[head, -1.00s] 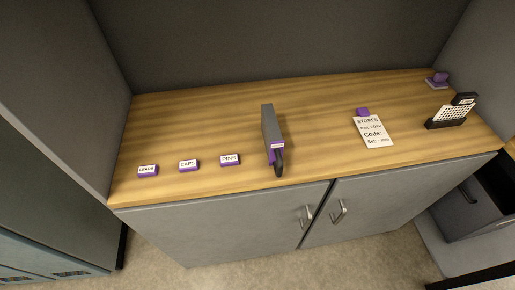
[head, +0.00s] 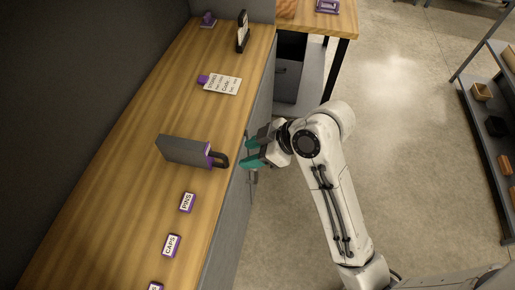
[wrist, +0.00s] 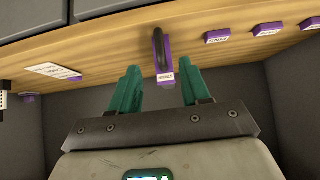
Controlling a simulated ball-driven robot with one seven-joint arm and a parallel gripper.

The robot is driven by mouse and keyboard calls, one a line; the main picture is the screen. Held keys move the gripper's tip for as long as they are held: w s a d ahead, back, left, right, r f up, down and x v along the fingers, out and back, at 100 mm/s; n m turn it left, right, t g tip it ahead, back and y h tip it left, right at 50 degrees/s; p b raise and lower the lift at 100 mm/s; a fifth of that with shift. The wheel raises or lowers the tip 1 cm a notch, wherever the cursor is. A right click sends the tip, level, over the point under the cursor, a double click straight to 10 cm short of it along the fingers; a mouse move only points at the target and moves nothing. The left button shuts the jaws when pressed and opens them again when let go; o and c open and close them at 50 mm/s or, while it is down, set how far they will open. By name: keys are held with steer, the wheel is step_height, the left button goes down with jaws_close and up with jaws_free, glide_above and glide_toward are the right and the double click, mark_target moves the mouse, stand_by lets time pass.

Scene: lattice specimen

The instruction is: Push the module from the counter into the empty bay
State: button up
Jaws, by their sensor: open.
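The module (head: 184,151) is a flat grey slab with a purple front and a black loop handle. It stands on edge on the wooden counter (head: 120,140), with its handle at the front edge. In the wrist view its purple front (wrist: 166,62) and handle face me, with a small white label. My gripper (head: 250,153) is open and empty, just off the counter's front edge beside the handle and apart from it. In the wrist view its green fingers (wrist: 160,78) are spread to either side of the module's front. I cannot make out an empty bay in these views.
Small purple labelled blocks, PINS (head: 187,202) and CAPS (head: 171,245), lie along the counter. A STORED card (head: 222,84) and a black stand (head: 243,32) are farther along. Grey cabinet doors (head: 232,215) drop below the edge. Open floor (head: 420,120) lies right, before a shelf rack (head: 490,125).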

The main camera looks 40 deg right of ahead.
mark_target(221, 154)
steer(key=shift+b+x, duration=2.9)
steer(key=shift+x, duration=0.95)
steer(key=shift+d+f, duration=0.1)
steer(key=shift+c, duration=0.5)
jaws_close()
steer(key=shift+r+p, duration=2.6)
steer(key=shift+p, duration=0.05)
steer(key=shift+s+f, duration=0.1)
